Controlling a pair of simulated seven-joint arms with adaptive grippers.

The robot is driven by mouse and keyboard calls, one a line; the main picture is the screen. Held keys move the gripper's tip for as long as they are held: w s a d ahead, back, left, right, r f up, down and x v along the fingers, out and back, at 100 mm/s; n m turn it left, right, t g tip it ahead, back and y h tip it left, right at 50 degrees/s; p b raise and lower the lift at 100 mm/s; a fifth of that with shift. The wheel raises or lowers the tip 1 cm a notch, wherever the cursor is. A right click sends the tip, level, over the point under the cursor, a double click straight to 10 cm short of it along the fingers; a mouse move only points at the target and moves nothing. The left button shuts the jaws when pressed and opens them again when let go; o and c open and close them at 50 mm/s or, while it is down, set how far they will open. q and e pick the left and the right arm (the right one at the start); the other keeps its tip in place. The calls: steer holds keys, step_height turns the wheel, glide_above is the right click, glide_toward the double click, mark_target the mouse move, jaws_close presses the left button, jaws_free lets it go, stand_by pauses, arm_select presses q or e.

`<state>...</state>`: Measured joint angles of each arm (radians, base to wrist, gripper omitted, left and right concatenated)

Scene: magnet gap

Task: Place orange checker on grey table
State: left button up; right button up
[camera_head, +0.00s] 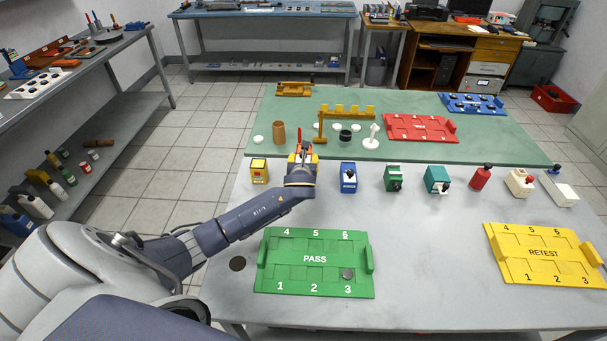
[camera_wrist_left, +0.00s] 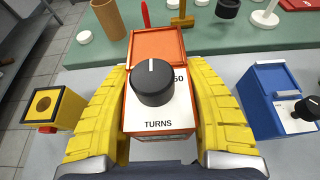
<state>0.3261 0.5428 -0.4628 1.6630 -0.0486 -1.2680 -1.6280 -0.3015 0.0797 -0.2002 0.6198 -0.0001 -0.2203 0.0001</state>
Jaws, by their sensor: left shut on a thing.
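The orange checker (camera_wrist_left: 150,115), a box with a black knob, an orange lid and a white face marked TURNS, sits between the yellow fingers of my left gripper (camera_wrist_left: 152,110) in the left wrist view. The fingers are shut on its two sides. In the head view my left gripper (camera_head: 302,160) is at the far edge of the grey table (camera_head: 430,240), near the green mat, and mostly hides the checker. I cannot tell whether the checker's underside touches the table. My right gripper is not in view.
A yellow checker (camera_head: 259,171) stands left of the gripper and a blue one (camera_head: 348,178) right of it, with several more further right. The green PASS tray (camera_head: 315,272) and yellow RETEST tray (camera_head: 543,268) lie nearer. The table between the trays is clear.

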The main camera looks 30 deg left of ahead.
arm_select(q)
steer(key=shift+f, duration=3.2)
steer(key=shift+f, duration=0.1)
steer(key=o, duration=1.3)
steer(key=v, duration=1.2)
